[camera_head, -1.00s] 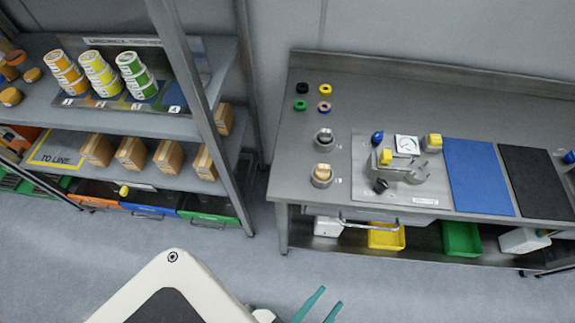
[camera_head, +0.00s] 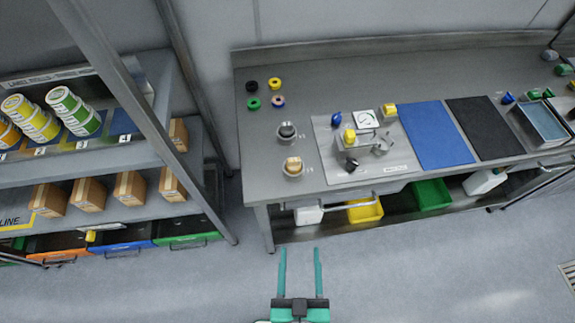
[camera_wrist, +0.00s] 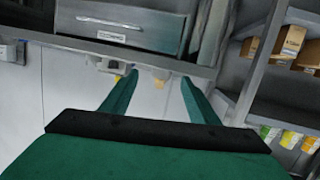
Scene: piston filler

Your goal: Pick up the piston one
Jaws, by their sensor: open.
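Two short cylindrical pieces sit in round metal holders on the steel bench's left part: a dark-topped piece (camera_head: 287,130) and, nearer the front edge, a tan-topped piece (camera_head: 293,164). They look like the pistons, but the small labels beside them are too blurred to tell which is one. My gripper (camera_head: 300,251) has two green fingers, spread apart and empty. It is over the floor in front of the bench, apart from both pieces. In the wrist view my gripper (camera_wrist: 158,78) is also open, with nothing between the fingers.
The steel bench (camera_head: 222,186) holds several coloured rings, a fixture plate (camera_head: 390,170), a blue mat (camera_head: 436,135) and a black mat (camera_head: 485,128). A yellow bin (camera_head: 365,212) and a green bin (camera_head: 432,193) sit underneath. A shelf rack with boxes stands left; floor in front is clear.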

